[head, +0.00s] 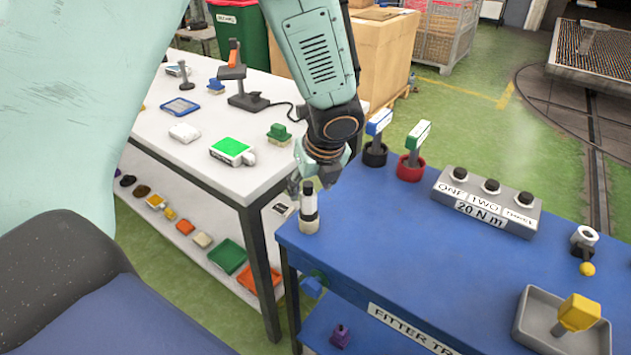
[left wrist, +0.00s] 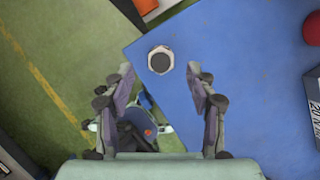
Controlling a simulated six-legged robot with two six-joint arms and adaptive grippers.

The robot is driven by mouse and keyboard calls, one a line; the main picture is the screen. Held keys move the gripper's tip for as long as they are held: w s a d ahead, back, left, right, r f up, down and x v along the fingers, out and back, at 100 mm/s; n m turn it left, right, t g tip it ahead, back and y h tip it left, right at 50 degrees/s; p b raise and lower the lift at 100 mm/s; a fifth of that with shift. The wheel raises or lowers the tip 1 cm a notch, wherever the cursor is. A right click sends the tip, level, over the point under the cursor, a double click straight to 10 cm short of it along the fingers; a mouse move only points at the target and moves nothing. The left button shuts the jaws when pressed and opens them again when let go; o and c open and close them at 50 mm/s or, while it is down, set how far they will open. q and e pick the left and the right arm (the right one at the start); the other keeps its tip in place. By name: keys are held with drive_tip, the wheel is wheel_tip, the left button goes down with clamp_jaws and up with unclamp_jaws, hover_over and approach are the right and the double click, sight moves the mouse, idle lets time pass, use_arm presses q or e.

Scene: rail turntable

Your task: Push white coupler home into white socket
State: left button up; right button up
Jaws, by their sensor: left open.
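A white upright cylinder with a black top (head: 309,214) stands at the near left corner of the blue table; I take it for the white coupler. In the left wrist view it shows from above as a pale six-sided rim with a dark centre (left wrist: 160,60). My left gripper (head: 312,178) is open just above and behind it, with nothing held. In the left wrist view the cylinder lies between and ahead of the open fingertips (left wrist: 160,72). A small white ring on a black base (head: 585,236) stands at the right; I cannot tell if it is the white socket.
A grey box with three black knobs (head: 486,203) stands on the blue table (head: 420,250). Red (head: 410,168) and black (head: 375,154) holders with tagged handles stand behind. A grey tray (head: 535,325) with a yellow piece is at front right. A white table (head: 200,110) stands left.

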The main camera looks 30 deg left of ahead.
sight(311, 195)
use_arm(q)
drive_tip(key=b+x, duration=0.1)
drive_tip(key=x, duration=0.3)
drive_tip(key=shift+f, duration=0.1)
drive_tip(key=shift+w+d+f+b, duration=0.1)
drive_tip(key=shift+f+b, duration=0.25)
drive_tip(key=shift+w+a+f, duration=0.1)
drive_tip(key=shift+a+f, duration=0.15)
drive_tip(key=shift+a, duration=0.15)
drive_tip(key=shift+d+r, duration=0.15)
drive_tip(key=shift+d, duration=0.15)
drive_tip(key=c, duration=0.5)
drive_tip(key=shift+a, duration=0.2)
drive_tip(key=c, duration=0.4)
drive_tip(key=shift+d, duration=0.1)
clamp_jaws()
drive_tip(key=shift+o, duration=1)
unclamp_jaws()
clamp_jaws()
